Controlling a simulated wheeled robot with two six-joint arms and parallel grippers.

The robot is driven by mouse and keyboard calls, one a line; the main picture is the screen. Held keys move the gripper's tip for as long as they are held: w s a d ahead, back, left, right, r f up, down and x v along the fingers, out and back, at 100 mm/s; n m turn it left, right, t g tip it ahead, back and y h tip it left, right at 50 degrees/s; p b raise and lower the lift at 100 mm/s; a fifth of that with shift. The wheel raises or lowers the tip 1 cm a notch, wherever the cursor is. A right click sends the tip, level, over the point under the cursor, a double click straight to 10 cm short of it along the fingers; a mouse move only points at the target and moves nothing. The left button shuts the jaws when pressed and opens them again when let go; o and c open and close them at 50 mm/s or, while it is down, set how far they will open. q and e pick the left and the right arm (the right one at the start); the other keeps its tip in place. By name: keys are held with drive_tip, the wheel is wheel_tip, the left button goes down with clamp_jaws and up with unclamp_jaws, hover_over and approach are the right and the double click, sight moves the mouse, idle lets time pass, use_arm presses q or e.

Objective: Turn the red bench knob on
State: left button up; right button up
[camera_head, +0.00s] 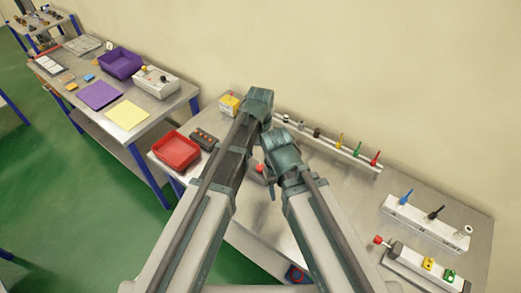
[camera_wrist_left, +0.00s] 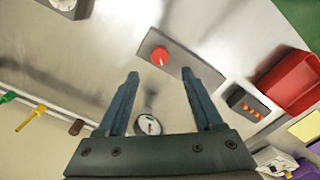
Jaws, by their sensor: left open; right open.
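The red knob (camera_wrist_left: 160,56) sits on a grey rectangular plate (camera_wrist_left: 185,62) on the bench in the left wrist view. In the head view a red knob (camera_head: 259,168) shows between my two arms, partly hidden by them. My left gripper (camera_wrist_left: 160,73) is open and empty, its fingertips pointing at the knob, one to each side of it in the picture. I cannot tell its height above the knob. In the head view the left gripper (camera_head: 259,103) is the higher one, its fingers not clearly seen.
A red tray (camera_head: 175,151) and a dark box with orange buttons (camera_head: 204,138) are left of the arms. A round gauge (camera_wrist_left: 148,125) is near the left fingers. A rail with coloured handles (camera_head: 330,141) runs along the wall. White valve blocks (camera_head: 425,228) stand at the right.

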use_arm(q)
wheel_tip(320, 180, up, 6)
drive_tip(key=p, duration=0.4)
drive_tip(key=shift+f, duration=0.1)
use_arm(e)
wheel_tip(320, 180, up, 6)
drive_tip(key=shift+f, duration=0.15)
